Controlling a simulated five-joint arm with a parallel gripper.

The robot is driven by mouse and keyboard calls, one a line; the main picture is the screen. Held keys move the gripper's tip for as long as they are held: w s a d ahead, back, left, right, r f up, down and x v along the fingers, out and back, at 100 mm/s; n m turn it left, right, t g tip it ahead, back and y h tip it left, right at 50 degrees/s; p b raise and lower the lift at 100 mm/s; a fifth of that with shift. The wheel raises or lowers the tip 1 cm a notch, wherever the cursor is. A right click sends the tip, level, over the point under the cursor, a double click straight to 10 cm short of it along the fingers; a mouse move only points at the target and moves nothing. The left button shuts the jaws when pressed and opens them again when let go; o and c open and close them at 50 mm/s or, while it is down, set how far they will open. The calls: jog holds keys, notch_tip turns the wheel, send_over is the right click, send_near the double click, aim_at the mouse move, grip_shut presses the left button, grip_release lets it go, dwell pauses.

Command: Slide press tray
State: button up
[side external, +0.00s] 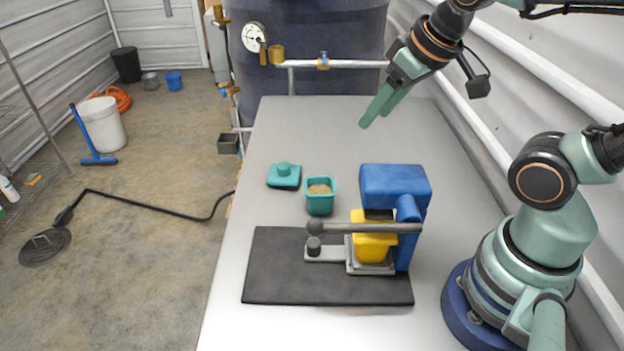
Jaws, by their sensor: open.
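A blue press (395,188) stands on the right part of a black mat on the table. Its grey lever (365,228) lies level across the front and ends in a round knob on the left. A grey tray (326,253) with a small dark knob reaches out to the left from the press's base. A yellow block (371,247) sits over the tray's right end, under the blue head, partly hidden by the lever. My gripper (376,112) is open and empty, in the air above the back of the table, well away from the press and tray.
A teal cup (320,197) with tan contents stands behind the mat, with a teal lid (284,176) to its left. The black mat (275,280) is bare on its left. A pipe (345,64) runs along the table's far end, before a large dark tank (330,25).

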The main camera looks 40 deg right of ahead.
jog(key=shift+o, duration=0.2)
jog(key=w+a+f+m+g, duration=0.2)
jog(key=w+a+f+m, duration=0.1)
jog(key=a+f+m, duration=0.2)
jog(key=w+a+f+m+g, duration=0.1)
jog(key=w+a+f+m, duration=0.1)
jog(key=a+f+m, duration=0.4)
jog(key=w+a+f+m+g, duration=0.2)
jog(key=a+f+m, duration=0.4)
jog(key=m, duration=0.5)
jog(key=shift+w+a+m+g, duration=0.2)
jog(key=shift+w+a, duration=0.25)
jog(key=shift+a, duration=0.25)
jog(key=shift+w+a+m+g, duration=0.1)
jog(key=shift+w+a+m, duration=0.1)
jog(key=shift+w+a, duration=0.35)
jog(key=shift+s+a+f, duration=0.1)
jog(key=shift+s+f, duration=0.05)
jog(key=shift+s, duration=0.1)
send_over(314, 242)
jog(key=shift+w+a, duration=0.2)
jog(key=f, duration=0.3)
jog(key=shift+s+d+f, duration=0.2)
jog(key=shift+f, duration=0.8)
